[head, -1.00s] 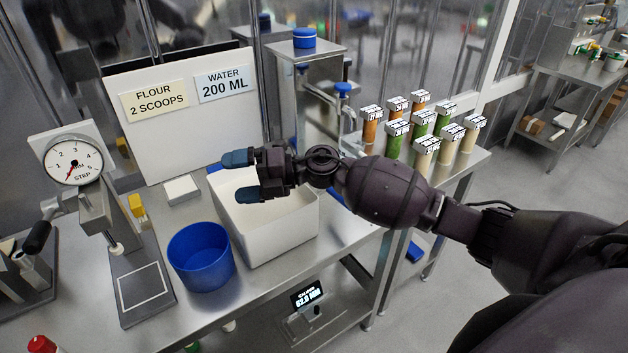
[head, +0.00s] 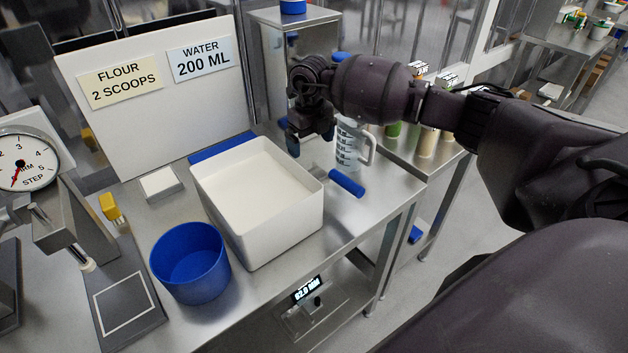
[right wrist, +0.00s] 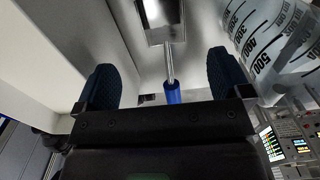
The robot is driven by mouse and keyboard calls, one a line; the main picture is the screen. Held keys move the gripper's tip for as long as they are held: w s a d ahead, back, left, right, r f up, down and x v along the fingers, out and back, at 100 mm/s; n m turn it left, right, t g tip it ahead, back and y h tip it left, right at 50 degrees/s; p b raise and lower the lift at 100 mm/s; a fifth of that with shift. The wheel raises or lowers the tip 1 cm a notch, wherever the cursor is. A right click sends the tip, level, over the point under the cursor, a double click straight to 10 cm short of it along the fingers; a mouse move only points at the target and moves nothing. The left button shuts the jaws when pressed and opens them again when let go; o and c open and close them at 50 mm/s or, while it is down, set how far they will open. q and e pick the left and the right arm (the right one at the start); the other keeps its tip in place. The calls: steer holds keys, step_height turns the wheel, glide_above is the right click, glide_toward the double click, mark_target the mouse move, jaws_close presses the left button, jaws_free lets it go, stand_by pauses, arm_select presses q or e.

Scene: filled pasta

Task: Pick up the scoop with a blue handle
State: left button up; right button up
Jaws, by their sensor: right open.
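The scoop with a blue handle (head: 347,183) lies on the steel table, right of the white bin. Its metal part is partly hidden in the head view. In the right wrist view its metal bowl (right wrist: 163,20) is at the top and its blue handle (right wrist: 172,93) lies between my fingers. My right gripper (head: 311,142) is open and empty, pointing down above the scoop, between the bin and the measuring jug. Its two fingers (right wrist: 165,82) stand apart on either side of the scoop in the right wrist view. My left gripper is not in view.
The white bin (head: 284,233) of flour stands close on the left. The clear measuring jug (head: 346,146) stands close behind the scoop, and also shows in the right wrist view (right wrist: 275,45). A blue bowl (head: 190,264) stands front left. The table's right edge is near the scoop.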

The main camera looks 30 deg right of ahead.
mark_target(313, 172)
steer(key=f, duration=1)
steer(key=shift+d+f, duration=0.25)
steer(key=shift+f, duration=0.05)
steer(key=shift+r, duration=0.1)
steer(key=c, duration=1)
